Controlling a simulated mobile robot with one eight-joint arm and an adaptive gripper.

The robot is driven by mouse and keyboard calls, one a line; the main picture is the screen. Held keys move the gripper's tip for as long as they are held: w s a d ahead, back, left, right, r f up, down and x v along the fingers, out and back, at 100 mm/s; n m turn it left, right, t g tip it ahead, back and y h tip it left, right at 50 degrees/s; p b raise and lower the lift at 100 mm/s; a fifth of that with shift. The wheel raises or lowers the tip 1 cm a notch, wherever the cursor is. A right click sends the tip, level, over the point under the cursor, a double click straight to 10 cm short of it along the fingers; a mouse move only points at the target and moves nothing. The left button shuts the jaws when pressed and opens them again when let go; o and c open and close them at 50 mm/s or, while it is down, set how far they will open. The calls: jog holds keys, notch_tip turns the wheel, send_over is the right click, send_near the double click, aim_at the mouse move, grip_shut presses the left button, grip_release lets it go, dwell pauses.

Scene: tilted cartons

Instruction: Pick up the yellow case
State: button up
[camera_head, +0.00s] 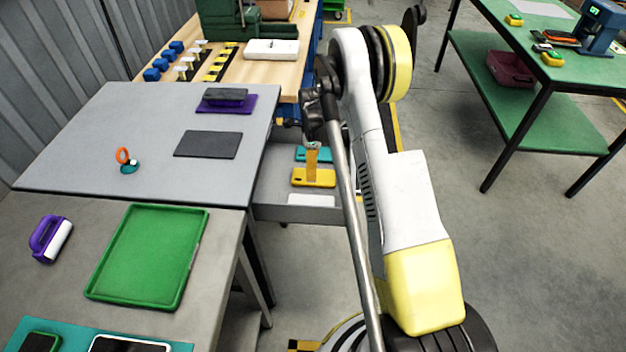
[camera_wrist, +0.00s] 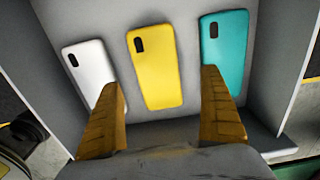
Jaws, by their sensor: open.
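The yellow case (camera_wrist: 153,66) is a phone-shaped case with a dark camera cutout, lying in a grey drawer (camera_wrist: 98,18) between a white case (camera_wrist: 88,68) and a teal case (camera_wrist: 223,50). In the head view the yellow case (camera_head: 322,179) lies in the open drawer under the table edge. My gripper (camera_wrist: 165,100) is open, with one orange finger on each side of the yellow case's lower part. The left finger overlaps the white case in the picture and the right finger overlaps the teal one. Whether the fingers touch any case cannot be told.
The drawer's side wall (camera_wrist: 295,60) stands close on the right. In the head view, a grey tabletop (camera_head: 90,120) with a dark pad (camera_head: 208,145) is left of the drawer. A green tray (camera_head: 150,255) lies nearer. A green table (camera_head: 500,90) stands at the right, across open floor.

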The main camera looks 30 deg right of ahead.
jog(key=f+b, duration=0.2)
jog(key=f, duration=0.3)
jog(key=shift+s+f+b, duration=0.25)
jog(key=shift+s+b, duration=0.05)
jog(key=shift+b, duration=0.1)
jog(key=shift+r, duration=0.1)
jog(key=c, duration=1.2)
